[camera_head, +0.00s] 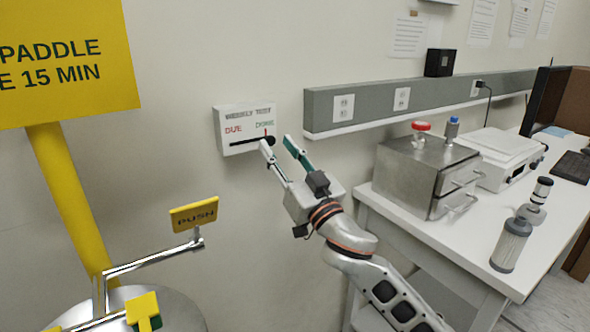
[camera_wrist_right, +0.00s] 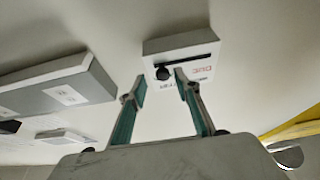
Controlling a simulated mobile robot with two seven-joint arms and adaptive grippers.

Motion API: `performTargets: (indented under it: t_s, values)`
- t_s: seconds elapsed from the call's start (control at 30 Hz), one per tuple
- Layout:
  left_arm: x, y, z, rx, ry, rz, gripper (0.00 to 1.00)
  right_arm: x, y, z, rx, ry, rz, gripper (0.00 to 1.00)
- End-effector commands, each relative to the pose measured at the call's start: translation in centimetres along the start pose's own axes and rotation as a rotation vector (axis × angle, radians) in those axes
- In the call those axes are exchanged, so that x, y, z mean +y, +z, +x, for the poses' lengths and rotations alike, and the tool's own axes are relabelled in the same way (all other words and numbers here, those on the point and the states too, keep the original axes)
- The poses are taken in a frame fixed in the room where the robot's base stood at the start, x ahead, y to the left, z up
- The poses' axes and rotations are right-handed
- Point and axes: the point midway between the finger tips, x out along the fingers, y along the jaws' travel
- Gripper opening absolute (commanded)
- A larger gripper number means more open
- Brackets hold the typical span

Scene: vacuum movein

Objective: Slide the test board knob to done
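The white test board (camera_head: 235,112) is on the wall, with red DUE at left and green DONE at right above a dark horizontal slot. Its black knob (camera_head: 270,140) is at the slot's right end, under DONE. In the right wrist view the board (camera_wrist_right: 196,42) appears turned over, with the knob (camera_wrist_right: 163,73) at the slot's left end, away from DUE. My right gripper (camera_head: 276,140) is open in front of the board. In the wrist view its fingertips (camera_wrist_right: 160,85) are apart, with the knob showing between and beyond them; I cannot tell contact. My left gripper is not in view.
A grey socket rail (camera_head: 375,101) runs along the wall right of the board. A white bench (camera_head: 465,240) with a metal box (camera_head: 410,175) stands at right. A yellow PUSH paddle (camera_head: 194,214) and yellow post (camera_head: 70,200) stand at left.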

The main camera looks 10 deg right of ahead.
Motion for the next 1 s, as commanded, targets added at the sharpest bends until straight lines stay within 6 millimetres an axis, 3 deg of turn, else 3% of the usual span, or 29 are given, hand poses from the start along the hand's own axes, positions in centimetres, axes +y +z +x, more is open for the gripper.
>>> performTargets:
  t_s: [0.3, 0.5, 0.7, 1.0]
  values:
    - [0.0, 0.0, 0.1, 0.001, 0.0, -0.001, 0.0, 0.1, 0.1, -6.3, -0.002, 0.001, 0.002, 0.32]
    - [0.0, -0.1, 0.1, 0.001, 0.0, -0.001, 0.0, 0.1, 0.1, -9.0, -0.002, 0.002, 0.0, 0.32]
    - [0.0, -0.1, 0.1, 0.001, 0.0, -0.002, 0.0, 0.1, 0.0, -10.1, 0.0, 0.002, -0.002, 0.32]
    - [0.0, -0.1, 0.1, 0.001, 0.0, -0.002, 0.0, 0.1, 0.0, -10.1, 0.0, 0.002, -0.003, 0.32]
